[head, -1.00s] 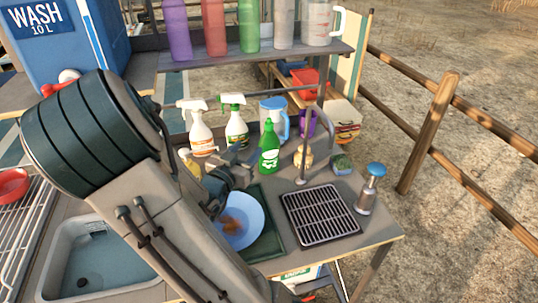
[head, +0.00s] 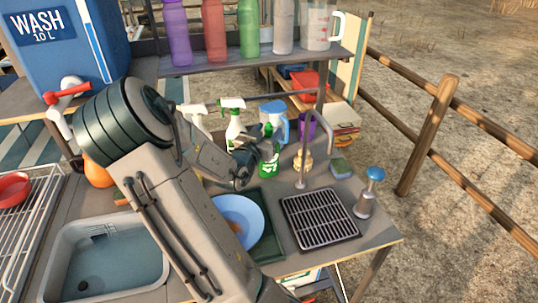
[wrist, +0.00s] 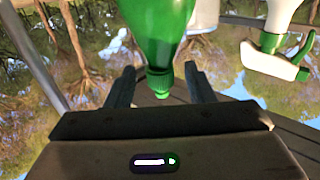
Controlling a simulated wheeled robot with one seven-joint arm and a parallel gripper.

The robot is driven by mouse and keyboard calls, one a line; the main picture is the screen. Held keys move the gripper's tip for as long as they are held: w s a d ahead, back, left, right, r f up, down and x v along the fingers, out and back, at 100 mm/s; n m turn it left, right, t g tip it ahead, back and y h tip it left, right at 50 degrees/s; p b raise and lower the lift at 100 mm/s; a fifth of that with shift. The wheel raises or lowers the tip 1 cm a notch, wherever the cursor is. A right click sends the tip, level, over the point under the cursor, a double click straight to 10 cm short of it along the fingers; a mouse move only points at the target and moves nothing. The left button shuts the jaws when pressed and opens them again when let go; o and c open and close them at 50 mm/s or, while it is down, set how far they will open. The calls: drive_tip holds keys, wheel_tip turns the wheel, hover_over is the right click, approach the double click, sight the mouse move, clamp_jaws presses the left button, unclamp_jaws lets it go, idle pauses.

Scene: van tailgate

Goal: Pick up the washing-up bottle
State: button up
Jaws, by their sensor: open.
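The green washing-up bottle (head: 269,168) stands upright on the worktop, right of the spray bottles. In the head view my gripper (head: 262,147) is at its upper part and hides most of its top. In the wrist view the bottle (wrist: 155,35) appears upside down, with its green cap between the two fingers of my gripper (wrist: 160,84). The fingers are open, one on either side, with visible gaps to the cap.
A spray bottle with a green trigger (head: 233,122) stands close left; another is partly behind my arm. A blue-lidded jug (head: 274,112) and purple cup (head: 307,125) stand behind. A curved tap (head: 302,150) is close right. A blue plate (head: 240,215) lies in front.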

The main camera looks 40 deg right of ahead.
drive_tip(key=shift+w+d, duration=0.25)
drive_tip(key=shift+d, duration=0.4)
clamp_jaws()
drive_tip(key=shift+r, duration=0.1)
